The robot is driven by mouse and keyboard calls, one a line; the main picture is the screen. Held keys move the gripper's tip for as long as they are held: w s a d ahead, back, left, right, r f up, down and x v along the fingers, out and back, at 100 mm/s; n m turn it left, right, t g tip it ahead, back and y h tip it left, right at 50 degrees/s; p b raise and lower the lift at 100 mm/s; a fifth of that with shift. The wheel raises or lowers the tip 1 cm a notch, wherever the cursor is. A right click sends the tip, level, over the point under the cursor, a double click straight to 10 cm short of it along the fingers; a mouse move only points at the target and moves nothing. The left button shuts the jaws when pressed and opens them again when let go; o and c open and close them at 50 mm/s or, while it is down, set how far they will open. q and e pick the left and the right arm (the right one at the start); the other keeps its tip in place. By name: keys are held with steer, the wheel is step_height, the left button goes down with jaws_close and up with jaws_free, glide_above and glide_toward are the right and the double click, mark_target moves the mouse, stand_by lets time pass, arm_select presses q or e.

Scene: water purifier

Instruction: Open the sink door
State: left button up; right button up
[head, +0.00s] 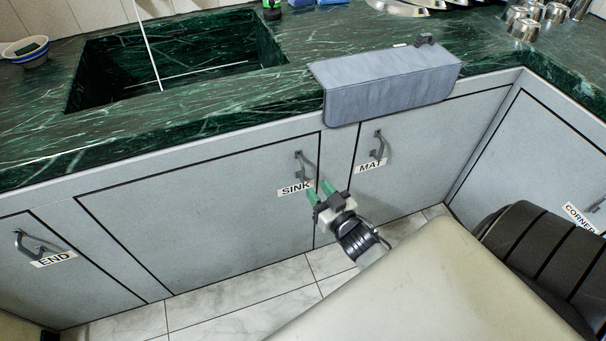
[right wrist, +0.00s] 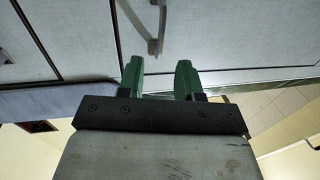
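The sink door (head: 200,205) is a wide grey cabinet door under the counter, and it is shut. Its grey bar handle (head: 301,165) stands near its upper right corner, above the "SINK" label (head: 295,189). My right gripper (head: 319,189) is just below and right of that handle, apart from it. In the right wrist view its two green fingers (right wrist: 159,76) are spread with nothing between them. A handle (right wrist: 157,28) shows ahead of the fingertips there. My left gripper is not in view.
The mat door (head: 395,160) with its own handle is close to the right. A grey cloth (head: 390,82) hangs over the counter edge above. The end door (head: 60,265) is at left, the corner door (head: 545,150) at right. Tiled floor (head: 250,285) lies below.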

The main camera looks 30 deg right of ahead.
mark_target(303, 180)
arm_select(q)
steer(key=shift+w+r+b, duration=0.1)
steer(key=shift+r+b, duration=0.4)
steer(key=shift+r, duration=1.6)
arm_select(e)
steer(key=shift+w+d+f, duration=0.1)
steer(key=shift+w, duration=3.85)
steer(key=shift+c, duration=0.3)
jaws_close()
